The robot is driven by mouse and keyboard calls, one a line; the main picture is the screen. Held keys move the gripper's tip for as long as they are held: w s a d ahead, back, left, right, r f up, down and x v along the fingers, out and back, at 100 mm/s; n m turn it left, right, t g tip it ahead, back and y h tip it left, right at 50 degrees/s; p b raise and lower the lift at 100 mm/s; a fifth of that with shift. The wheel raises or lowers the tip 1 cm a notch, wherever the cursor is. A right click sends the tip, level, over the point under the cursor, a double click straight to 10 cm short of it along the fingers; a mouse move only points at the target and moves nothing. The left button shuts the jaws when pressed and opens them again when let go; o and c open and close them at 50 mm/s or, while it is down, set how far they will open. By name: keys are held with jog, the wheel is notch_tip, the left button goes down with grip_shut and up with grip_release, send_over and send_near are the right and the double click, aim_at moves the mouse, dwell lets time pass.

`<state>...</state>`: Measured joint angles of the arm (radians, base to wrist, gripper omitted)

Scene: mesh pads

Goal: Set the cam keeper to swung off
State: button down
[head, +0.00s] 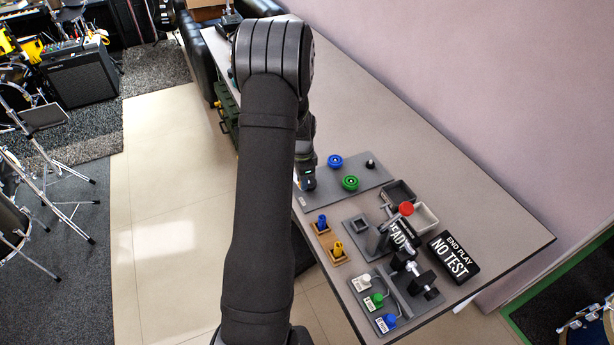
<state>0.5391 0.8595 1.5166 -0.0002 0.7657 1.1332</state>
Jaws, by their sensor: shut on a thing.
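My gripper (306,182) is low over the left end of a grey plate (322,194), partly hidden by my own arm. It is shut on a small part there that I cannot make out. A blue toothed wheel (335,161), a green toothed wheel (350,183) and a small black knob (370,164) stand on the plate to the right of my gripper. I cannot tell which part is the cam keeper, or how it is set.
Right of the plate are a dark bin (399,191), a light grey bin (425,217) and a red-topped fixture (406,209). A black sign (454,257) lies near the right edge. Blue and yellow pegs (336,247) stand in front.

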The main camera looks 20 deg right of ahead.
jog(key=a+m, duration=0.3)
jog(key=m, duration=0.1)
jog(key=shift+w+a, duration=0.1)
jog(key=shift+a, duration=0.05)
jog(key=shift+w+a+m, duration=0.35)
jog(key=shift+a+m, duration=0.3)
jog(key=shift+m, duration=0.5)
jog(key=shift+w+a+m, duration=0.3)
jog(key=shift+a+m, duration=0.3)
jog(key=shift+m, duration=0.55)
jog(key=c, duration=1.3)
grip_release()
jog(key=shift+o, duration=0.2)
jog(key=shift+r, duration=0.1)
notch_tip(320, 180, up, 17)
jog(key=shift+r, duration=0.15)
